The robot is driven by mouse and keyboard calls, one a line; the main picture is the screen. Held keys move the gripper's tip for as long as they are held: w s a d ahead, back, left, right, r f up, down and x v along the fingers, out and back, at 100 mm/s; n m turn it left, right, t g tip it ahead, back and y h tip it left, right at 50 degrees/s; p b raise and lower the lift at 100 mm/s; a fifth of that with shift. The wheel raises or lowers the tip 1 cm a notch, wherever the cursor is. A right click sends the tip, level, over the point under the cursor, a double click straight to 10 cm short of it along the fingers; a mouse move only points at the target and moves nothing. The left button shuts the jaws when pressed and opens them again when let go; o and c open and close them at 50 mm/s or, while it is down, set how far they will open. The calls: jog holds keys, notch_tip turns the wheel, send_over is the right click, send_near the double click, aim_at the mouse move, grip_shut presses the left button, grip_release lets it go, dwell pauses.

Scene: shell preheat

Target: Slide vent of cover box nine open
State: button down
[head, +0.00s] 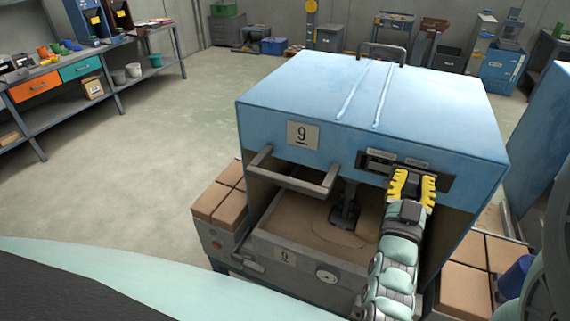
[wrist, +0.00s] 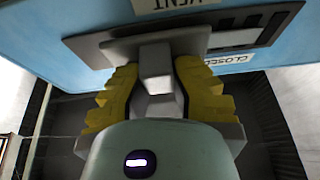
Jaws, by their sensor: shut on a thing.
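Cover box nine (head: 310,85) is a blue box with a "9" plate (head: 303,134) on its front. The vent (head: 377,168) is a dark plate with a slot at the upper right of that front. My gripper (head: 411,186) reaches up to it from below, yellow fingers at the plate. In the wrist view, my gripper (wrist: 154,85) is shut on the grey vent knob (wrist: 155,58), one finger on each side. Dark slots (wrist: 262,35) show to the right of the knob, beside a "CLOSED" label (wrist: 230,60). A "VENT" label (wrist: 185,4) is partly cut off.
A grey handle bar (head: 290,180) sticks out from the box front, left of my arm. Below is a sand-coloured bed (head: 300,218) with a dark fixture (head: 345,208). Brown blocks (head: 218,205) stand at left. The floor (head: 150,130) to the left is clear.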

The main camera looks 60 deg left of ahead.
jog(key=c, duration=0.8)
grip_release()
jog(key=shift+w+d, duration=0.15)
jog(key=v, duration=1.2)
